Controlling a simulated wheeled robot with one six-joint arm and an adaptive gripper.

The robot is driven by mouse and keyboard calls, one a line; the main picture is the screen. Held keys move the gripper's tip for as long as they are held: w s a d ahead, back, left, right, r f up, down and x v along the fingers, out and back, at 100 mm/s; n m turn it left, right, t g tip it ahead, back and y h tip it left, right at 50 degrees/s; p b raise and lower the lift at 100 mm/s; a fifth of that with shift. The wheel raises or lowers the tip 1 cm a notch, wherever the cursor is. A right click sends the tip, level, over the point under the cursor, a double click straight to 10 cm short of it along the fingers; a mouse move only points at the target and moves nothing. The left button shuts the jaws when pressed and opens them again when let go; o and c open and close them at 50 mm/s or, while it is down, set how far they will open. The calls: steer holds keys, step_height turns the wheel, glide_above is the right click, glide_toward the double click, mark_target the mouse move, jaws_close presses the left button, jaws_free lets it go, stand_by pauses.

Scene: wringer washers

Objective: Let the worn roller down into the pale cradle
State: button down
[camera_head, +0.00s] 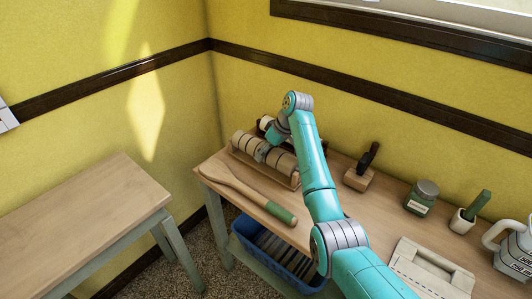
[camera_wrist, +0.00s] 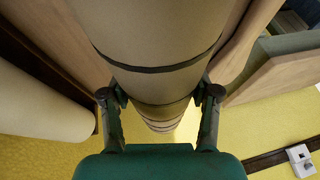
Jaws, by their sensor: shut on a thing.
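The worn roller, a beige cylinder with dark bands, shows in the head view (camera_head: 283,161) and fills the middle of the wrist view (camera_wrist: 155,45). My gripper (camera_wrist: 160,96) is shut on it, one finger on each side. In the head view my gripper (camera_head: 266,150) reaches down on the roller's middle and hides part of it. The roller is at a light wooden cradle (camera_head: 293,184) at the bench's back left; wooden sides flank it in the wrist view. I cannot tell whether it touches the cradle's bottom.
A second pale roller (camera_wrist: 40,105) lies alongside. A green-handled wooden paddle (camera_head: 245,190) lies in front on the bench. To the right are a wooden block with a dark tool (camera_head: 359,178), a jar (camera_head: 421,198) and a pale board (camera_head: 430,270). A blue basket (camera_head: 262,252) sits below.

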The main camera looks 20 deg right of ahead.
steer(key=shift+f, duration=0.45)
stand_by(0.3)
steer(key=shift+c, duration=1)
jaws_free()
steer(key=shift+f, duration=0.15)
steer(key=shift+r, duration=4.55)
